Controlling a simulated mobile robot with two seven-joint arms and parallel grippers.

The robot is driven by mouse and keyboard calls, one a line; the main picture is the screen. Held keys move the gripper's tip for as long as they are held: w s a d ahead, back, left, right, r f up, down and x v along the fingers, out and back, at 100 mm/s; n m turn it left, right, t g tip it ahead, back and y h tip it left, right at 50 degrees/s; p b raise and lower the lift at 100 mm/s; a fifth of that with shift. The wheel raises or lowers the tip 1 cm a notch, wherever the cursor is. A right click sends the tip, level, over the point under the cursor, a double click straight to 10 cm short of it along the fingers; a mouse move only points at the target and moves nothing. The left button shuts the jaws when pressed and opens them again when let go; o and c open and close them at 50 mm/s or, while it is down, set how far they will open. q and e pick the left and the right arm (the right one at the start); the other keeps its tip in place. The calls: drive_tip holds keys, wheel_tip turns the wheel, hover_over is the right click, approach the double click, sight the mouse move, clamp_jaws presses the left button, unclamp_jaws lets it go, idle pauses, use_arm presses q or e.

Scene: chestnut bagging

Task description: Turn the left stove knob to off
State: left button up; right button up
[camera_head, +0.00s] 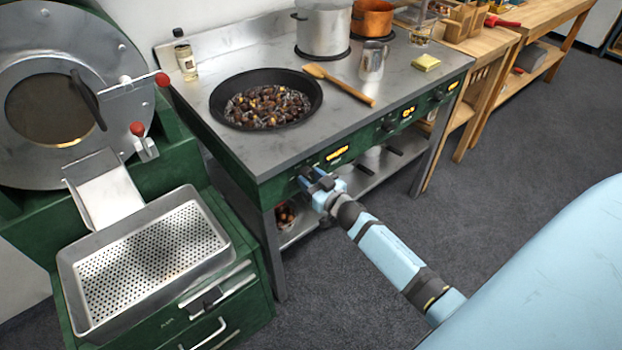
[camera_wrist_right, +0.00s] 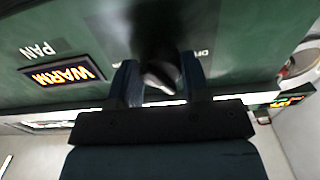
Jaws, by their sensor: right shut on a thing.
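The stove's green front panel (camera_head: 286,186) carries several black knobs and lit amber displays. My right gripper (camera_head: 312,178) reaches the left end of this panel, at the left knob. In the right wrist view the left knob (camera_wrist_right: 163,72) is dark with a pale mark and sits between the two fingers of my right gripper (camera_wrist_right: 160,85), which are shut on it. Beside it is a label "PAN" and a display (camera_wrist_right: 62,73) reading "WARM". Part of an "OFF" label shows behind the right finger. My left gripper is not in view.
A black pan of chestnuts (camera_head: 266,98), a wooden spoon (camera_head: 340,86), a metal jug (camera_head: 373,61) and pots stand on the stovetop. A green roaster with a perforated tray (camera_head: 146,262) stands at left. Grey floor is clear at right.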

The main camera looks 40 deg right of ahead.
drive_tip(key=shift+n, duration=1.3)
drive_tip(key=n, duration=0.3)
drive_tip(key=shift+n, duration=0.3)
drive_tip(key=n, duration=0.6)
drive_tip(key=shift+d, duration=0.1)
drive_tip(key=o, duration=0.9)
drive_tip(key=s, duration=0.9)
drive_tip(key=s+d, duration=0.1)
drive_tip(key=s, duration=0.4)
